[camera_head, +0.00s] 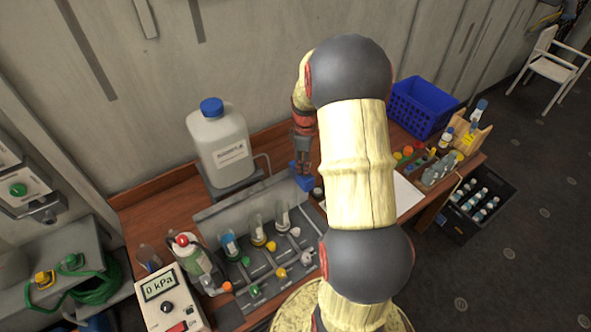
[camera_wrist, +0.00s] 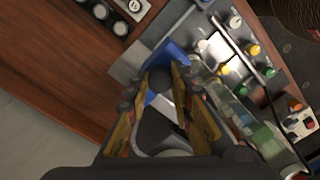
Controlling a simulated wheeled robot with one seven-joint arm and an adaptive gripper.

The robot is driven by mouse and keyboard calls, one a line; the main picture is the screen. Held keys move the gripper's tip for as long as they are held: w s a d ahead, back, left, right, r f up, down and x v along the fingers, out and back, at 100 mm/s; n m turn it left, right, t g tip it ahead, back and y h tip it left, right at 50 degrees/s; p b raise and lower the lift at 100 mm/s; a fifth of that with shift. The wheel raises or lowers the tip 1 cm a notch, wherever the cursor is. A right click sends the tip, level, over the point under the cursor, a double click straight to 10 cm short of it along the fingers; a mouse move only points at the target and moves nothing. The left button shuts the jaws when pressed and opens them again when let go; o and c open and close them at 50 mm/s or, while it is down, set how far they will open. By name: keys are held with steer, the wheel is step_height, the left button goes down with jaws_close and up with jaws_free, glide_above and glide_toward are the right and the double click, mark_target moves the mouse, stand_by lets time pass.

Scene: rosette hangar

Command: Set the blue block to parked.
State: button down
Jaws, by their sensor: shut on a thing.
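The blue block (camera_head: 303,178) is between the fingers of my gripper (camera_head: 302,158), at the back right end of the grey metal rig (camera_head: 235,207). In the wrist view the blue block (camera_wrist: 168,55) shows at and beyond the fingertips of my gripper (camera_wrist: 161,72), which is shut on it. The fingers hide part of the block. I cannot tell whether the block rests on the rig or is held just above it.
The rig carries several vials and coloured knobs. A large white jug (camera_head: 218,145) with a blue cap stands behind it. A kPa gauge box (camera_head: 170,300) stands front left. A blue basket (camera_head: 420,105) and a wooden bottle rack (camera_head: 470,140) stand at the right.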

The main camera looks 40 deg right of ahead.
steer(key=shift+d, duration=0.15)
steer(key=c, duration=2)
jaws_free()
steer(key=shift+o, duration=1.3)
steer(key=shift+d, duration=0.15)
steer(key=shift+o, duration=1)
step_height(320, 180, up, 12)
steer(key=shift+m, duration=0.3)
